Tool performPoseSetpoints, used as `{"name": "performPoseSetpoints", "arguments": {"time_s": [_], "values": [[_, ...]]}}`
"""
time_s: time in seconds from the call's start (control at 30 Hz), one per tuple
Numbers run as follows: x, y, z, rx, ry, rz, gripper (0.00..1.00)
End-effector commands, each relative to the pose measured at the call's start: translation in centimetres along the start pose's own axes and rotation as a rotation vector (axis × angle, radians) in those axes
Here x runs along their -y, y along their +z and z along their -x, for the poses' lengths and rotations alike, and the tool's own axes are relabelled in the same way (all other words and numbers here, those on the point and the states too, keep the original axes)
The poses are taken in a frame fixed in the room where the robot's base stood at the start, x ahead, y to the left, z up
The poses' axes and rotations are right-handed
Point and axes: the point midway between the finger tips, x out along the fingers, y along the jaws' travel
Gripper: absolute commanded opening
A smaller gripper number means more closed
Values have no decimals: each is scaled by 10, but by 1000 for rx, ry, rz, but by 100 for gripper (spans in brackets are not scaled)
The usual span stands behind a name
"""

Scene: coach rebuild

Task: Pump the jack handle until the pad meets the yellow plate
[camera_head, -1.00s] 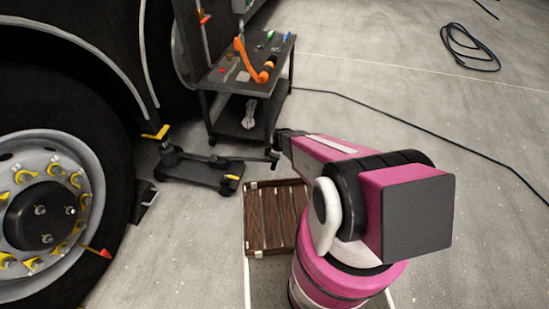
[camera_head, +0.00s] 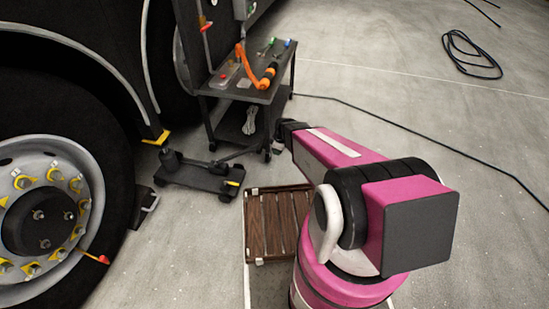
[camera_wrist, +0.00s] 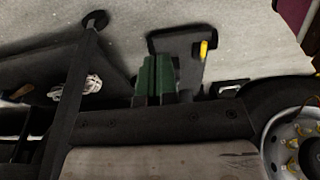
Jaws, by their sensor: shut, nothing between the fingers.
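The black floor jack (camera_head: 205,176) stands on the floor beside the big wheel. It also shows in the wrist view (camera_wrist: 190,45). Its round pad (camera_head: 170,158) is at the left end, lower than the yellow plate (camera_head: 157,138) under the vehicle body, with a visible gap. The jack handle (camera_head: 242,153) slants up to the right from the jack toward my gripper (camera_head: 279,132). In the wrist view, my gripper's green fingers (camera_wrist: 155,66) are together with nothing between them. Whether they touch the handle cannot be told.
A black tool cart (camera_head: 215,92) with an orange tool stands close behind the handle. A wooden slatted crate (camera_head: 253,230) is on the floor right of the jack. The wheel (camera_head: 45,215) fills the left. A cable (camera_head: 405,128) crosses the open floor.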

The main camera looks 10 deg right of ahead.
Motion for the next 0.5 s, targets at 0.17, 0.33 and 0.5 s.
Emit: {"name": "performPoseSetpoints", "arguments": {"time_s": [0.17, 0.33, 0.5], "values": [[1, 4, 20, -1, 2, 0, 0], [0, 5, 25, -1, 1, 1, 0], [0, 4, 25, -1, 1, 1, 0]]}}
